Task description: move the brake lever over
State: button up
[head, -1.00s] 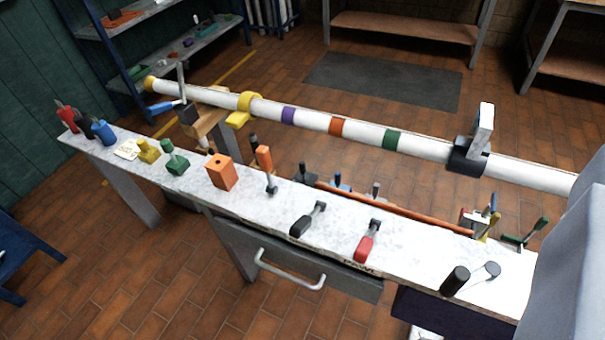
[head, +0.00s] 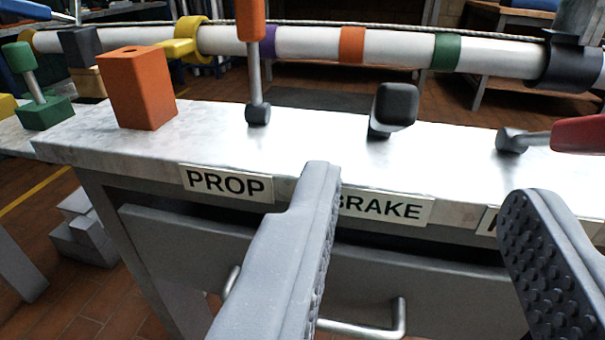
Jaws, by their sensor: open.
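The brake lever (head: 396,106) has a black grip and stands on the pale bench top above the label reading BRAKE (head: 385,208). Its grip points toward the camera, so its shaft is mostly hidden behind it. My gripper (head: 422,186) is open and empty, in front of the bench edge. Its left finger covers the start of the BRAKE label, and its right finger is at the right of the picture. The lever's grip shows between and beyond the fingertips, apparently apart from both.
An orange-handled lever (head: 254,60) stands upright left, above the PROP label (head: 227,184). A red-handled lever (head: 577,136) lies to the right. An orange block (head: 143,88) sits farther left. A white banded pipe (head: 310,43) runs behind. A drawer handle (head: 365,329) juts out below.

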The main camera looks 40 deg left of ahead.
aim_at(395, 112)
jog(key=shift+a+f+b+x, duration=0.15)
jog(key=shift+b+x, duration=0.65)
jog(key=shift+x, duration=2.55)
jog(key=shift+a+f+b+x, duration=0.1)
jog(key=shift+b+x, duration=0.7)
jog(key=shift+x, duration=2.6)
jog(key=shift+s, duration=0.15)
